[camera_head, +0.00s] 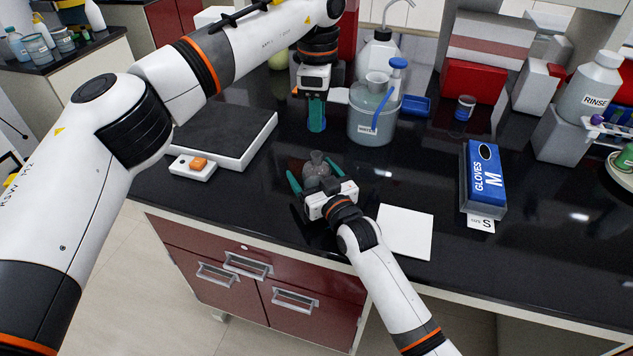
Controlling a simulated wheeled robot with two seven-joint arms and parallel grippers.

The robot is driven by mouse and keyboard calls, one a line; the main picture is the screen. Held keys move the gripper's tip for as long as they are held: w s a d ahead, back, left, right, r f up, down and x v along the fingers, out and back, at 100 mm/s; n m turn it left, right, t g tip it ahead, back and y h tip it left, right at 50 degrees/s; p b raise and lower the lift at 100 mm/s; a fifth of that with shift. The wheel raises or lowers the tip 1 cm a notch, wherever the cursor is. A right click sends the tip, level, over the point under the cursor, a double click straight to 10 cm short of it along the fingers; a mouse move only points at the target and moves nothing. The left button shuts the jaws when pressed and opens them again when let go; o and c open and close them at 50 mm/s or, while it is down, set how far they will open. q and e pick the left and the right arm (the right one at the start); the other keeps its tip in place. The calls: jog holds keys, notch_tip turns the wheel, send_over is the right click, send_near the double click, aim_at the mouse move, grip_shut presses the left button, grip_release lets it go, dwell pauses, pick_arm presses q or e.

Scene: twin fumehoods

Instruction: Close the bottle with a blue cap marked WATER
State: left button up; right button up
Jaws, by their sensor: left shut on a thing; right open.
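My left gripper (316,120) hangs pointing down above the black bench, behind my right gripper. Its green fingers are shut on a small blue thing, which looks like the blue cap and is mostly hidden. A small grey, see-through bottle (316,168) stands near the bench's front edge with no cap visible on its neck. My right gripper (314,177) is open, with one green finger on each side of this bottle. I cannot tell whether the fingers touch it. No WATER marking is readable on it.
A large clear vessel (369,126) with a blue tube and small label stands right of my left gripper. A grey balance (225,140) is at left, a white sheet (404,233) in front. A blue gloves box (484,175) and a RINSE bottle (592,88) are at right.

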jog(key=c, duration=1.5)
pick_arm(q)
send_over(318, 155)
jog(key=shift+w+f, duration=0.1)
jog(key=shift+f, duration=2.35)
jog(key=shift+f, duration=0.1)
jog(key=shift+f, duration=0.75)
jog(key=shift+f, duration=0.6)
